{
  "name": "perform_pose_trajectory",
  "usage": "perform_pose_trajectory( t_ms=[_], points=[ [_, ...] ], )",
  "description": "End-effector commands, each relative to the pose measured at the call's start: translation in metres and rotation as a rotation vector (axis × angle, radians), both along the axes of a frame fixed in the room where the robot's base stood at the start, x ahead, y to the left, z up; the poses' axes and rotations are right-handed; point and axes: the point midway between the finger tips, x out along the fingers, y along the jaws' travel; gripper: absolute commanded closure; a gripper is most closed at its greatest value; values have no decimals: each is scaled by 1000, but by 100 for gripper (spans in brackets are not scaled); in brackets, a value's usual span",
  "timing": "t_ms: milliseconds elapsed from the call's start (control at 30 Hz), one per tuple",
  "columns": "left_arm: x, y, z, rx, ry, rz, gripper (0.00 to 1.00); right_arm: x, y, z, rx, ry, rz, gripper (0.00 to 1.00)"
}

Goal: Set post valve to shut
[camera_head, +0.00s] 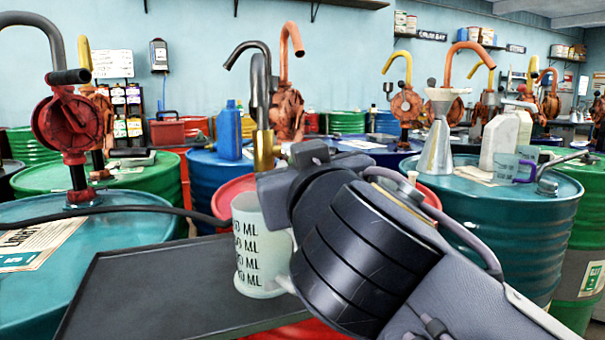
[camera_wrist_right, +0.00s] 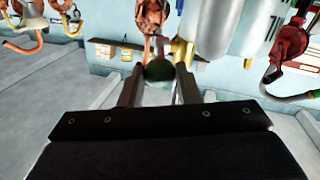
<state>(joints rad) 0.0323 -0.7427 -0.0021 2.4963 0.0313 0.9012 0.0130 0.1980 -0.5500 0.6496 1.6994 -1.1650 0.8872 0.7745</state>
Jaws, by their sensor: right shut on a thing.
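The post valve has a brass body (camera_head: 264,150) below a dark hooked spout (camera_head: 258,85) in the head view. Part of the brass also shows in the right wrist view (camera_wrist_right: 183,50). A dark green, rounded knob (camera_wrist_right: 159,70) sits between the two fingers of my right gripper (camera_wrist_right: 158,85). The gripper is shut on this knob. In the head view my right gripper (camera_head: 285,160) reaches the valve from the right, and its wrist hides the knob and part of the post. Whether the valve is open or shut cannot be told. My left gripper is not in view.
A translucent jug with ML markings (camera_head: 262,250) stands on the dark tray (camera_head: 140,285), close below my right wrist. A red drum is partly hidden behind it. A teal drum (camera_head: 510,225) with a metal funnel (camera_head: 436,150) and white bottle (camera_head: 498,140) stands to the right.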

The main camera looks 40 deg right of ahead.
Motion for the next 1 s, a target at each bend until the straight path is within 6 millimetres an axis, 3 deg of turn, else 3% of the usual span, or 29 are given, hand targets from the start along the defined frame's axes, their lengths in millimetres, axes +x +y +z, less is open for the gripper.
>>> perform_pose_trajectory(
  t_ms=[167,200,267,633,1000],
  points=[
    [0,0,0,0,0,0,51,0,0,-1,0,1,1,100],
    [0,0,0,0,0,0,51,0,0,-1,0,2,1,69],
    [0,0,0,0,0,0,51,0,0,-1,0,2,1,61],
    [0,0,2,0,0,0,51,-6,3,0,0,0,1,61],
    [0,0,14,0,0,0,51,-60,28,2,-1,0,1,61]
  ],
)
